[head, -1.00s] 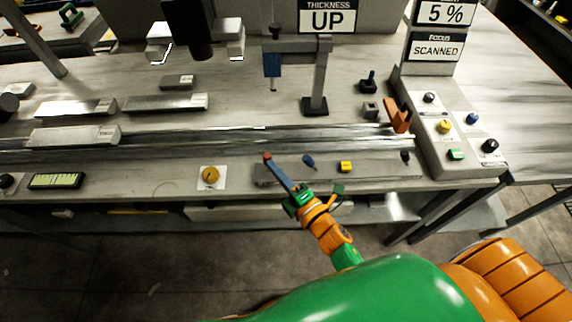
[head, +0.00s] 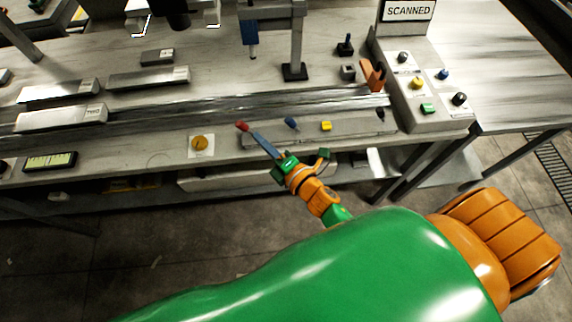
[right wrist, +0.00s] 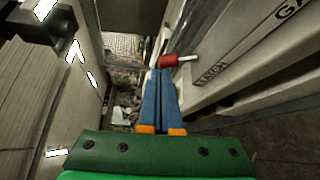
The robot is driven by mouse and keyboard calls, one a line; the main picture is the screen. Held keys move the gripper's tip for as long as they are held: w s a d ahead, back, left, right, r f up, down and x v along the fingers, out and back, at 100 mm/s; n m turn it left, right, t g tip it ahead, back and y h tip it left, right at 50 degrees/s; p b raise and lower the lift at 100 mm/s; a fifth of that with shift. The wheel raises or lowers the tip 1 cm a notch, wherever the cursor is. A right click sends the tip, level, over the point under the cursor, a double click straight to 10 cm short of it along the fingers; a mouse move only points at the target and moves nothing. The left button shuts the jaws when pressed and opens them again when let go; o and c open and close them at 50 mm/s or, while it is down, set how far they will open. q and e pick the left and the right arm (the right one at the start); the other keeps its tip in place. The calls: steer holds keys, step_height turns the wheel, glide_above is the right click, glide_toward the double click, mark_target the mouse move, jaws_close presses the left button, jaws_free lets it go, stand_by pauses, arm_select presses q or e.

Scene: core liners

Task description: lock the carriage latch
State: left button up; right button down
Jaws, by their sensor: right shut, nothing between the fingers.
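A red knob (head: 242,126) stands at the left end of the grey front strip (head: 350,131) on the bench. It appears to be the latch handle. In the right wrist view the red knob (right wrist: 172,62) is a short cylinder on a metal stem, lying across the tips of my fingers. My right gripper (head: 254,136) has long blue fingers, pressed together and empty. Its tips (right wrist: 160,72) are at the knob, seemingly touching it; I cannot tell for sure. The latch's base is hidden. My left gripper is not in view.
On the strip are a blue knob (head: 291,123) and a yellow button (head: 326,126). A metal rail (head: 220,105) runs behind, with an orange bracket (head: 372,76). A control box (head: 425,95) stands at right.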

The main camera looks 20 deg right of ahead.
steer(key=r+v, duration=0.1)
steer(key=v, duration=0.8)
steer(key=shift+a+r, duration=0.15)
steer(key=shift+r, duration=0.2)
